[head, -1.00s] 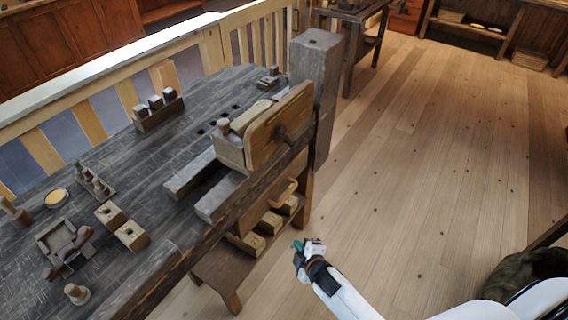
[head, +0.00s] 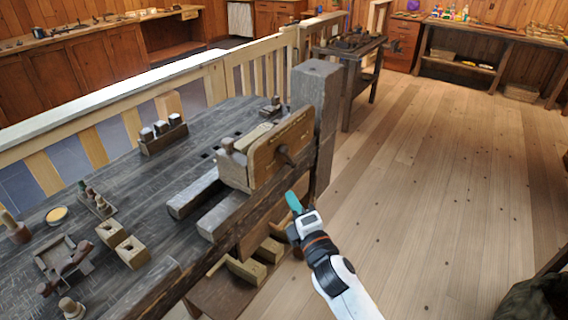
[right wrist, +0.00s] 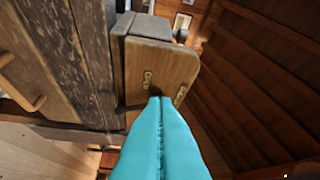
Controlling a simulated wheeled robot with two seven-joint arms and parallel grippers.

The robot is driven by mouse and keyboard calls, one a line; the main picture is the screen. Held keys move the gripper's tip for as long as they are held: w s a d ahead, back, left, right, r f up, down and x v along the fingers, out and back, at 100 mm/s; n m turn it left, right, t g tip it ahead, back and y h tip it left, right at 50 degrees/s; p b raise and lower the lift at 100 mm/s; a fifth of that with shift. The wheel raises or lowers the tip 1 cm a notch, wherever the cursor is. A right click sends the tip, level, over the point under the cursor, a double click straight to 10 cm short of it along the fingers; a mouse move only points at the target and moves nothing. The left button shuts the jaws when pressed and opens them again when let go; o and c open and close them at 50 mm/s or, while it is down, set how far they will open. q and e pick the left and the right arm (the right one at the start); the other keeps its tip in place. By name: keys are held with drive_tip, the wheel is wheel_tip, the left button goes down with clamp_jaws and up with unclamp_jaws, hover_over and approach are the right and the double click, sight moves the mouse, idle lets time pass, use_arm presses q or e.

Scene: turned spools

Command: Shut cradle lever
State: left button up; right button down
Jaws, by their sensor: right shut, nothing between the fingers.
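A small wooden cradle (head: 60,256) sits on the dark workbench at the lower left of the head view. A dark brown, rounded piece (head: 75,257), which looks like its lever, lies slanted across it; I cannot tell if it is fully down. My right gripper (head: 293,203) is beyond the bench's right edge, well apart from the cradle, with its teal fingers together and empty. Those fingers fill the lower middle of the right wrist view (right wrist: 160,140), pointing towards the vise. The cradle is not in the wrist view. My left gripper is not in view.
The wooden vise jaw (head: 283,147) stands close ahead of my right gripper and also shows in the wrist view (right wrist: 158,66). A thick grey post (head: 316,90) rises behind it. Drilled blocks (head: 131,252) and a turned spool (head: 71,308) stand near the cradle.

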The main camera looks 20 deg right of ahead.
sight(289, 157)
drive_tip(key=w, duration=0.4)
drive_tip(key=w+r+p, duration=0.1)
drive_tip(key=w, duration=0.3)
drive_tip(key=w+d+p, duration=0.1)
drive_tip(key=w, duration=0.3)
drive_tip(key=shift+d+r, duration=0.1)
drive_tip(key=shift+r, duration=0.3)
drive_tip(key=shift+w+d, duration=0.25)
drive_tip(key=shift+w, duration=0.1)
